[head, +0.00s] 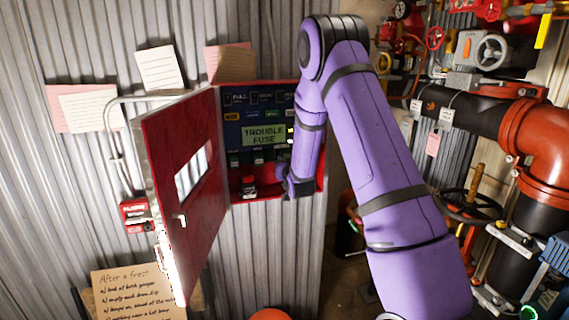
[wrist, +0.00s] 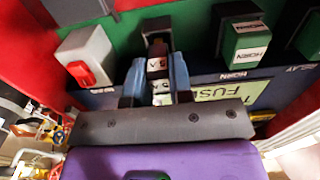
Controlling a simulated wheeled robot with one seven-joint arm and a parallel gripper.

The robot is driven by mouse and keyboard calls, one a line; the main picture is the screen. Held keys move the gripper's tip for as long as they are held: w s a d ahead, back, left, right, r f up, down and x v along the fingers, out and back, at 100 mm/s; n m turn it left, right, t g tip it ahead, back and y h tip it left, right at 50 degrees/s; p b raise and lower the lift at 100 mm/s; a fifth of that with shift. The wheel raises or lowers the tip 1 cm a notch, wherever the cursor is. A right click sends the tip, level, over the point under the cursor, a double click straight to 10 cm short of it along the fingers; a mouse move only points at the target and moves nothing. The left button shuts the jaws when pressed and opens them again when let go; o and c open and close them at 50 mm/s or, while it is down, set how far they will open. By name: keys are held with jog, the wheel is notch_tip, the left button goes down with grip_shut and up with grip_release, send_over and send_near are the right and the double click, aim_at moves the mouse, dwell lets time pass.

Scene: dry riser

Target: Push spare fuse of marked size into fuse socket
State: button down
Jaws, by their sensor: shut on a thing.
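In the wrist view, my gripper (wrist: 157,84) has its two blue fingers shut on a small pale piece with dark marks, which I take as the fuse (wrist: 160,90). Its lower part is hidden by the gripper body. Directly beyond the fingertips is a black holder, likely the fuse socket (wrist: 157,40), with a white label that seems to read 5A. The fuse looks close to it or lined up with it; I cannot tell whether it is inside. In the head view, my gripper (head: 291,186) is inside the red cabinet (head: 262,197), and the fuse is hidden.
The red cabinet door (head: 182,190) stands open at the left. A display (head: 264,135) reads TROUBLE FUSE. Green blocks (wrist: 245,42) labelled HORN and a grey block with a red part (wrist: 86,56) flank the holder. Red and black pipes (head: 540,150) stand at the right.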

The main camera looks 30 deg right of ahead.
jog(key=shift+x, duration=1.45)
jog(key=shift+v, duration=1.9)
dwell(2.1)
jog(key=shift+x, duration=1.1)
dwell(1.5)
